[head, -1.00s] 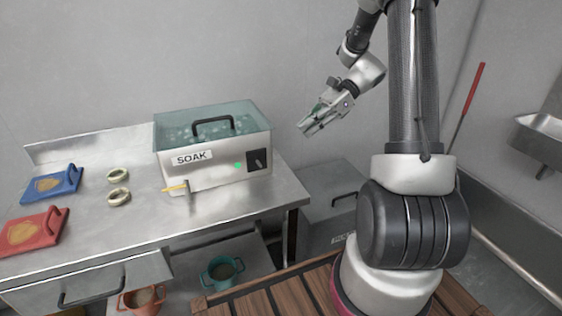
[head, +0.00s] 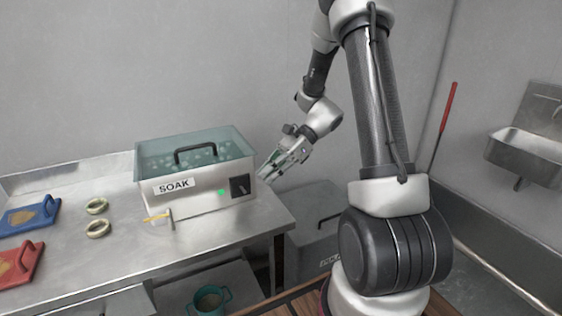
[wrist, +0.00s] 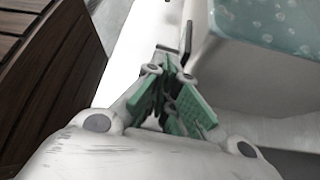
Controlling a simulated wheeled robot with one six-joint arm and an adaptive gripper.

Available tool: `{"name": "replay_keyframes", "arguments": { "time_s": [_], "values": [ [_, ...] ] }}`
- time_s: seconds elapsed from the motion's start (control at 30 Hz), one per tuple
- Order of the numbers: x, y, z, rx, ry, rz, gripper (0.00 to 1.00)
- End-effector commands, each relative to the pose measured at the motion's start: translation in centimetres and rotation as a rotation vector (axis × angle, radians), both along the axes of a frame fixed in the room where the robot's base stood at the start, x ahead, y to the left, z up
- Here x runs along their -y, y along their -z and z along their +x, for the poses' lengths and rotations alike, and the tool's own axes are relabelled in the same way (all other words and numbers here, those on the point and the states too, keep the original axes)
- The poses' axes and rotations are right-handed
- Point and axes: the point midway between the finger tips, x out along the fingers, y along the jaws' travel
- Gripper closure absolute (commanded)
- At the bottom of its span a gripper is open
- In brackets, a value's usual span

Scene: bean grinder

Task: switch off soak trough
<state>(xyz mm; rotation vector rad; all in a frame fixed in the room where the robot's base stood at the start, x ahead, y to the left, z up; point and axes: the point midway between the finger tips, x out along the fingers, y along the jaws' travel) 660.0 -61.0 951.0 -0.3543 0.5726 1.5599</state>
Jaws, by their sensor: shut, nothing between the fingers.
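The soak trough (head: 205,200) is a white box with a SOAK label, a lit green light and a translucent teal lid with a black handle. It stands at the right end of the steel table. A black switch plate (head: 240,186) with a small lever is at the right of its front face. My gripper (head: 264,177) is shut and empty, just right of the trough's front right corner in the head view. In the wrist view my gripper (wrist: 172,78) has its green finger pads close together, with the trough's teal lid (wrist: 270,25) at upper right. The switch is not clear there.
The steel table (head: 130,250) holds a yellow-handled tap (head: 160,217) at the trough's front, two rings (head: 98,228), a blue board (head: 28,216) and a red board (head: 20,264). A grey bin (head: 310,225) stands right of the table. A sink (head: 530,150) is at far right.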

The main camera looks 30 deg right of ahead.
Motion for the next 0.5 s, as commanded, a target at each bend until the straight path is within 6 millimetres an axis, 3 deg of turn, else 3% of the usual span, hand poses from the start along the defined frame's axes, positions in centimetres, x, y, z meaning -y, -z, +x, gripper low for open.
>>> {"name": "replay_keyframes", "arguments": {
  "time_s": [0.2,0.5],
  "values": [
    [-2.9,1.9,-0.3,-0.002,-0.001,0.0,1.0],
    [-4.1,2.7,-0.4,0.0,0.0,0.0,1.0]
  ]
}}
